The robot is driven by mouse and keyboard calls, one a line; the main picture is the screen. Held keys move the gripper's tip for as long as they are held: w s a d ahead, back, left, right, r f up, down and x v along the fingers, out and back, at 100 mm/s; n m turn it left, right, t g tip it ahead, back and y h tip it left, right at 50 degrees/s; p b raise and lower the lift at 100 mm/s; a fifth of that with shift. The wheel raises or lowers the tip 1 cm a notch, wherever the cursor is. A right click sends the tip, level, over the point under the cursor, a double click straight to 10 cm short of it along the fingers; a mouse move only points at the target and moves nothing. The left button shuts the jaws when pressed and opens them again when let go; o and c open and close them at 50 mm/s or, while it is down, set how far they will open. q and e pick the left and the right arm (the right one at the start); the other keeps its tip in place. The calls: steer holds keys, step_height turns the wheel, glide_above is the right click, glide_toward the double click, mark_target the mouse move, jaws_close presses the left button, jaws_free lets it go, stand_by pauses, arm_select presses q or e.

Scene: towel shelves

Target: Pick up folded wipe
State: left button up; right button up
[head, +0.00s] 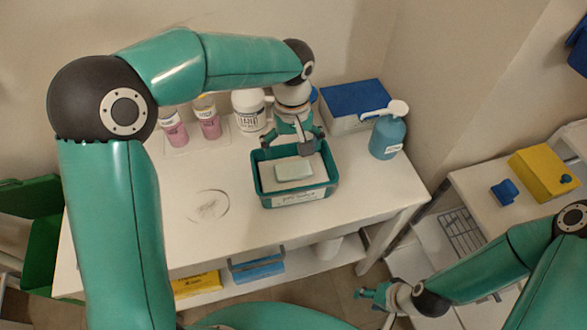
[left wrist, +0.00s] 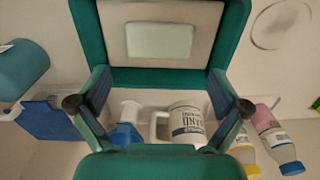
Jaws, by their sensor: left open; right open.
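The folded wipe is a pale, whitish-green rectangle (head: 294,170) lying in a green tray (head: 297,200) on the white table. It also shows in the left wrist view (left wrist: 160,41), inside the tray's green rim (left wrist: 240,30). My left gripper (head: 296,143) is open and empty near the tray's far edge, above and behind the wipe. In the left wrist view its two spread fingers (left wrist: 158,105) are apart with nothing between them. My right gripper (head: 372,293) is open and empty at the lower right, well away from the tray.
A white jug (head: 249,111) and pink bottles (head: 209,118) stand behind left of the tray. A blue-lidded box (head: 353,104) and blue pump bottle (head: 387,136) stand to the right. The table's front left is clear around a round mark (head: 209,205). A yellow box (head: 540,171) sits on the right-hand unit.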

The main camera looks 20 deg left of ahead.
mark_target(294, 168)
arm_select(q)
steer(key=shift+s+d+f+p, duration=0.1)
steer(key=shift+f+p, duration=0.2)
steer(key=shift+f, duration=1.35)
steer(key=shift+s+d+f+p, duration=0.1)
steer(key=shift+f+p, duration=0.15)
steer(key=shift+f, duration=1.4)
steer(key=c, duration=0.5)
